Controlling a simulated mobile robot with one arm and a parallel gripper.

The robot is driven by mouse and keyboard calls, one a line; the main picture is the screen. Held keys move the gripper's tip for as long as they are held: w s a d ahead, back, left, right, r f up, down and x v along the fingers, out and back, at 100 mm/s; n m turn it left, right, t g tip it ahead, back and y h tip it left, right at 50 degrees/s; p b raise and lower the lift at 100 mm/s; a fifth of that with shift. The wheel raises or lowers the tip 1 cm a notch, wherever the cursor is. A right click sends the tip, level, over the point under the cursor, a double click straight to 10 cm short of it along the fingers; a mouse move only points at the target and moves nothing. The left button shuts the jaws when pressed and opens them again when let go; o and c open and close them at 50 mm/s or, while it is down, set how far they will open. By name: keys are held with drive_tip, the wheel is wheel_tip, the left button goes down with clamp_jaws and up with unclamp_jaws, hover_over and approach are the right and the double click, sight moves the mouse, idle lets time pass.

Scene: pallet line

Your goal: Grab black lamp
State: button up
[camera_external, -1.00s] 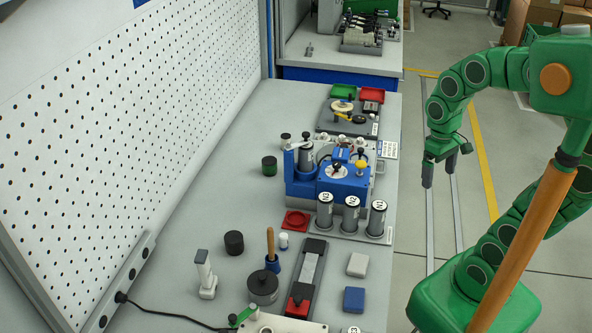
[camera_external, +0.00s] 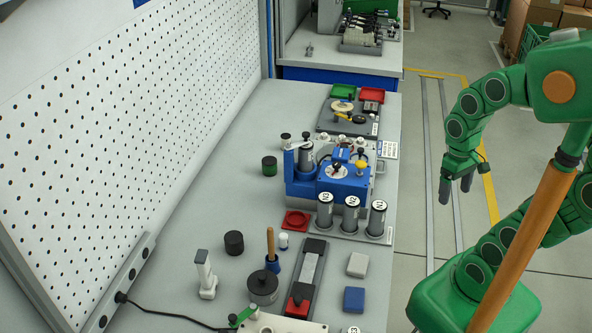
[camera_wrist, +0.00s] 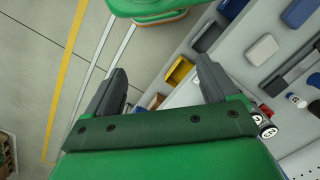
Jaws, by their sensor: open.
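My gripper (camera_external: 455,192) hangs over the floor to the right of the workbench, apart from everything on it. Its two fingers are spread and empty, which also shows in the wrist view (camera_wrist: 160,68). I cannot make out a clear black lamp in either view. Dark things on the bench are a short black cylinder (camera_external: 234,243) at the left and a wider dark round pot (camera_external: 263,287) nearer the front. A black cable (camera_external: 170,312) runs along the front left to a green-tipped piece.
The workbench (camera_external: 210,315) holds a blue fixture (camera_external: 345,186), several grey cylinders in a rack, a red square tray (camera_external: 296,221) and blue and grey blocks. A perforated panel (camera_external: 120,130) borders its left side.

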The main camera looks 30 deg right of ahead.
drive_tip(key=w+a+f+m+t+y, duration=0.1)
drive_tip(key=w+a+m+t+y, duration=0.15)
drive_tip(key=w+a, duration=1)
drive_tip(key=m+t+y, duration=0.7)
drive_tip(key=m+y, duration=0.1)
drive_tip(key=m, duration=1.4)
hover_over(236, 237)
drive_tip(key=f, duration=0.9)
drive_tip(key=shift+s+d+f, duration=0.1)
drive_tip(key=shift+s+d, duration=0.15)
drive_tip(key=shift+s, duration=0.05)
drive_tip(key=shift+w+a+f+m, duration=0.15)
drive_tip(key=shift+f+m, duration=0.1)
drive_tip(key=shift+f, duration=0.15)
drive_tip(key=shift+w+d+f+m, duration=0.1)
drive_tip(key=shift+w+f+m, duration=0.1)
drive_tip(key=shift+f, duration=0.15)
drive_tip(key=shift+a+f, duration=0.15)
drive_tip(key=shift+f, duration=3.25)
drive_tip(key=shift+x, duration=1.35)
drive_tip(key=shift+r, duration=0.1)
drive_tip(key=c, duration=1.1)
